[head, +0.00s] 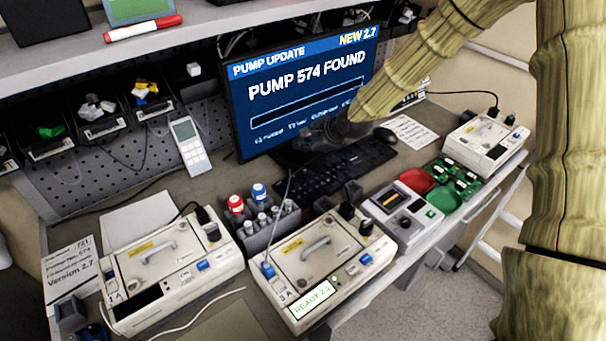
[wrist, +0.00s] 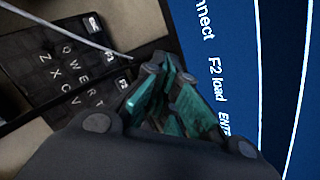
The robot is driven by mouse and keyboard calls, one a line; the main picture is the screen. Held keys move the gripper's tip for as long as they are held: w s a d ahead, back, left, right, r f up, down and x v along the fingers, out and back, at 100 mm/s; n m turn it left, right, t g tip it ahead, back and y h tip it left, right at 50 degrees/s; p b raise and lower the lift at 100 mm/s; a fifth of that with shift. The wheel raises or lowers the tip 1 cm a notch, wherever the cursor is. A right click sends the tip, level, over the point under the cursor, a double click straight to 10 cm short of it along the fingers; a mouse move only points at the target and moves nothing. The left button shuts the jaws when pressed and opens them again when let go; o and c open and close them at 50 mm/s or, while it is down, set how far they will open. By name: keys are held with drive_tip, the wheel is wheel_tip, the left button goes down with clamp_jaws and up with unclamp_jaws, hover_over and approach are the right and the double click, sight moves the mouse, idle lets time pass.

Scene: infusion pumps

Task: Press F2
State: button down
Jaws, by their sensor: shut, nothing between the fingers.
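The black keyboard (head: 325,178) lies on the bench in front of the monitor (head: 270,120). The wrist view shows the keyboard (wrist: 70,75) at upper left, with letter keys such as Q, W, E, R, T. In the head view my gripper (head: 333,132) is dark and low before the screen, above the keyboard's back edge. I cannot tell whether the fingertips touch a key.
The screen reads PUMP 574 FOUND and stands very close to my gripper; its "F2 load" line (wrist: 217,80) fills the wrist view's right.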

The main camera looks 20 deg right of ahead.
drive_tip(key=b, duration=0.3)
hover_over(303, 171)
drive_tip(key=f, duration=0.4)
drive_tip(key=shift+s+f, duration=0.15)
drive_tip(key=shift+s, duration=0.05)
drive_tip(key=shift+f, duration=1.05)
drive_tip(key=shift+f, duration=0.1)
drive_tip(key=shift+w+f, duration=0.15)
drive_tip(key=shift+f, duration=0.15)
drive_tip(key=shift+f+b, duration=0.3)
drive_tip(key=shift+f, duration=0.1)
idle(0.9)
drive_tip(key=shift+r, duration=0.15)
drive_tip(key=shift+r+p, duration=0.7)
drive_tip(key=shift+r, duration=0.05)
drive_tip(key=shift+r+p, duration=1.8)
drive_tip(key=shift+r, duration=0.65)
